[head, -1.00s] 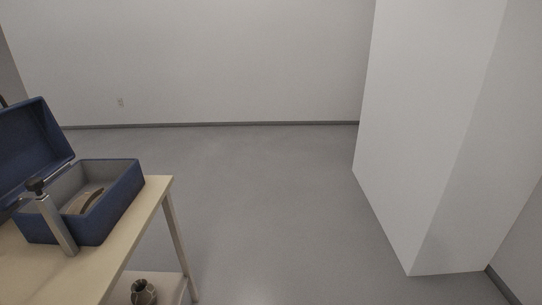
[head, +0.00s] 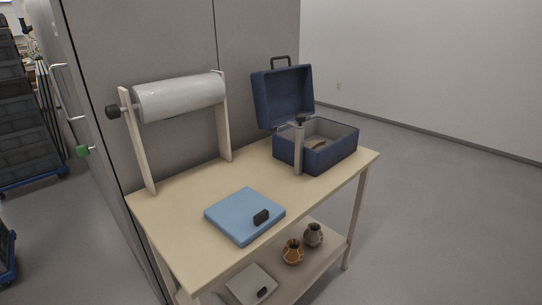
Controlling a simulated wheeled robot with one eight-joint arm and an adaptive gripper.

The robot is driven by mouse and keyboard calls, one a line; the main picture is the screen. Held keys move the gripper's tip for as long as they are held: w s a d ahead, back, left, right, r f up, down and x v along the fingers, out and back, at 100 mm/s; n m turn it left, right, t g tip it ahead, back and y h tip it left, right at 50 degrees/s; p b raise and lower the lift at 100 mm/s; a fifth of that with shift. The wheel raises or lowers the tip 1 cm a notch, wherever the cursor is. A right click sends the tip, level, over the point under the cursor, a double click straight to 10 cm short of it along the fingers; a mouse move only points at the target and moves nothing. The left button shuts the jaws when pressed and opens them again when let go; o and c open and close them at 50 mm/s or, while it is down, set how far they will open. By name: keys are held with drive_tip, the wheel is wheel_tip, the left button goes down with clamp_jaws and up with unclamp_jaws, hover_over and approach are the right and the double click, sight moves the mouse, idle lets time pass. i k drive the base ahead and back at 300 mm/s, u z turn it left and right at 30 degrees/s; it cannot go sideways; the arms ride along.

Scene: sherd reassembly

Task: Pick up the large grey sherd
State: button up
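No large grey sherd can be made out for sure in the head view. An open blue case (head: 330,158) stands at the far right end of the wooden table (head: 180,215). A curved brownish piece (head: 318,145), perhaps a sherd, lies inside the case and is partly hidden by its front wall. The rest of the case floor is hard to see. My gripper is not in view.
A metal post (head: 298,155) stands before the case; a roll (head: 180,97) hangs at the back. The lower shelf holds an orange pot (head: 292,252) and a grey pot (head: 313,235).

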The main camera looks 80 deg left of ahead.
sight(317, 145)
drive_tip(key=u, duration=2.85)
drive_tip(key=i, duration=1)
